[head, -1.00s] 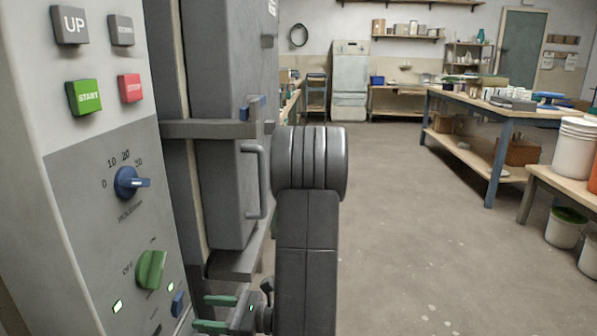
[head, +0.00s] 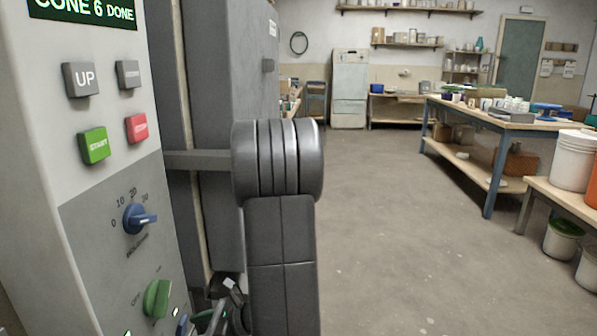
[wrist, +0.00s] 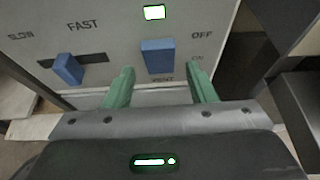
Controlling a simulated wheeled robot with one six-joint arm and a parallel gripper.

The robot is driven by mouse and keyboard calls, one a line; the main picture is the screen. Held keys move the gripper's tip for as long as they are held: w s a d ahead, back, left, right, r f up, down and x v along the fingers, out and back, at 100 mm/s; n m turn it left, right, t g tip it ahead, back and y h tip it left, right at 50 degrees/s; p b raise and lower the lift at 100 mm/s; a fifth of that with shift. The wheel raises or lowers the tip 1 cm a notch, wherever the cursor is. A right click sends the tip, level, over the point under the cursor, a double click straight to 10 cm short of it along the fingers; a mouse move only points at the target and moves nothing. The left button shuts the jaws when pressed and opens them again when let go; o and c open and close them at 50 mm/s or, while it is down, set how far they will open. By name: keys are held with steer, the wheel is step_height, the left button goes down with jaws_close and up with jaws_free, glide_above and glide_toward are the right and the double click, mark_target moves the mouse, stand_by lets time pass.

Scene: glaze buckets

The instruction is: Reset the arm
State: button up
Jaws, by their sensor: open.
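My arm (head: 282,260) rises in front of the kiln in the head view. My gripper (wrist: 162,82) is open and empty in the wrist view, its two green fingers spread and pointing at the control panel (wrist: 200,12). The blue vent switch (wrist: 157,57) shows beyond and between the fingertips; I cannot tell the exact gap. The blue slow–fast slider (wrist: 67,69) is to the left of the fingers.
The kiln panel has a "CONE 6 DONE" display (head: 82,8), a green start button (head: 94,145), a red stop button (head: 137,128) and a blue dial (head: 137,218). The grey kiln (head: 225,75) stands close behind my arm. Open floor (head: 400,240) lies right, before a worktable (head: 487,118) and buckets.

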steer(key=s+p+v, duration=0.2)
steer(key=p+v, duration=0.2)
steer(key=v, duration=1)
steer(key=shift+n, duration=0.3)
steer(key=shift+s, duration=0.1)
